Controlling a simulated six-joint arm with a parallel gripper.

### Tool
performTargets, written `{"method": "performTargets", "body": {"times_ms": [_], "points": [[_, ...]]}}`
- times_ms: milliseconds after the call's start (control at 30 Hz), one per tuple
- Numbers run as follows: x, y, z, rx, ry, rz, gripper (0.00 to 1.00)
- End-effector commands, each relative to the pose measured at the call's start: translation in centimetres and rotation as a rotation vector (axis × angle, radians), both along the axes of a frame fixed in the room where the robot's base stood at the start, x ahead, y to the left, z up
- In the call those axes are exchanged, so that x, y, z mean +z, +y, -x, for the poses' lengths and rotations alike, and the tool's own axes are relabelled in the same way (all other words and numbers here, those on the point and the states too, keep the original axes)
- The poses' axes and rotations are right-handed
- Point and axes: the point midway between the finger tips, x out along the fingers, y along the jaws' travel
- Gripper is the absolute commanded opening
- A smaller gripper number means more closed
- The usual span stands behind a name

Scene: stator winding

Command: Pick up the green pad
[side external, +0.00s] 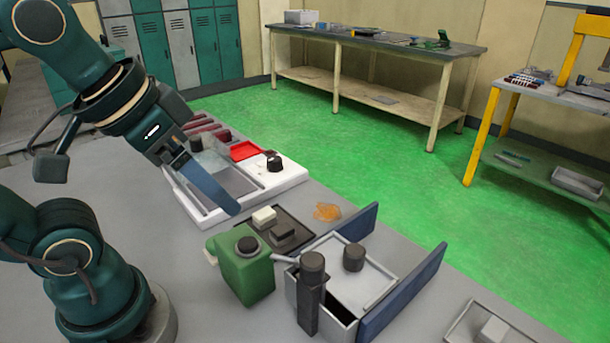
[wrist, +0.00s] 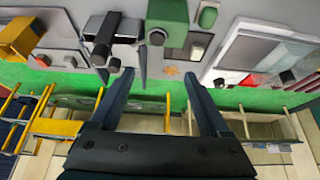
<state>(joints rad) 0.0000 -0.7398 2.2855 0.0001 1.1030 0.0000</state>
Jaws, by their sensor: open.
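In the side view my gripper (side external: 225,200) hangs over the white panel, up and left of the tray.
The white panel (side external: 290,172) holds a red pad (side external: 244,150) and a black knob (side external: 274,162). A grey box (side external: 375,270) with blue side plates and dark cylinders stands right of the green container. An orange patch (side external: 327,212) lies near the tray.

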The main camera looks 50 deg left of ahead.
Motion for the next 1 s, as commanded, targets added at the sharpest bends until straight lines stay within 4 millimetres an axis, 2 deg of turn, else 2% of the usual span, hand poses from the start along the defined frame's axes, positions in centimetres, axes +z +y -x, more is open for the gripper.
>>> {"method": "performTargets", "body": {"times_ms": [33,300,600,1000], "points": [[1.1,0.0,-0.1,0.0,-0.005,0.0,0.8],[1.4,3.2,-1.8,0.023,0.183,-0.053,0.8],[1.3,6.7,-3.0,0.019,0.354,-0.048,0.8],[0.6,10.3,-3.6,0.002,0.501,0.006,0.8]]}}
